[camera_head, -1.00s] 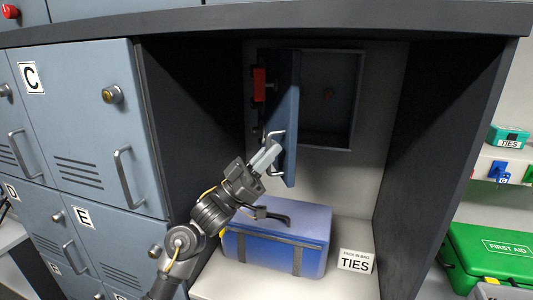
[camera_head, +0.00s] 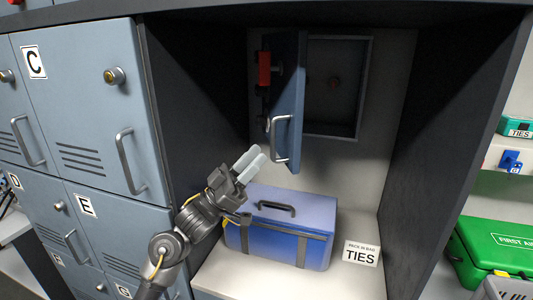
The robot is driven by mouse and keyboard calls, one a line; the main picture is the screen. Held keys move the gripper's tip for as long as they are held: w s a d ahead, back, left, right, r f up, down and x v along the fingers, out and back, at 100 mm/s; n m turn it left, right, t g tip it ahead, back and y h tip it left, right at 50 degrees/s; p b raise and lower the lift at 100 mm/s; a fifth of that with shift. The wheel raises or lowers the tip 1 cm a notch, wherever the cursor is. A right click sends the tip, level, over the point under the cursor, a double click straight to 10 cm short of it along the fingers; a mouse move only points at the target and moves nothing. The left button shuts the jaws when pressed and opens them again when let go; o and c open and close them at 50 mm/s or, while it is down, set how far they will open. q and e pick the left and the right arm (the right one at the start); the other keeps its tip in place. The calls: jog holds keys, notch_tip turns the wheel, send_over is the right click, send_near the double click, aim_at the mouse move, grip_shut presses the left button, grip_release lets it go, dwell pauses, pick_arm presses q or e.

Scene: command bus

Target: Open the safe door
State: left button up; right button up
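The safe door (camera_head: 297,85) is a blue-grey panel in the recess. It stands swung open, jutting out toward me from its left side, with a silver handle (camera_head: 279,140) low on its near face. The safe's opening (camera_head: 340,90) shows to its right, with a dark interior. A red part (camera_head: 265,68) sits at the door's left. My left gripper (camera_head: 251,158) is below and left of the handle, apart from it and empty. Its two pale fingers show a small gap between them. My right gripper is not in view.
A blue bag (camera_head: 290,245) stands on the recess floor below the door, beside a TIES sign (camera_head: 361,253). Blue-grey lockers (camera_head: 85,110) are at left. The recess's dark right wall (camera_head: 450,120) and a green first aid case (camera_head: 495,250) are at right.

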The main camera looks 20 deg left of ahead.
pick_arm(q)
jog(key=shift+b+v, duration=0.6)
jog(key=shift+v, duration=1.6)
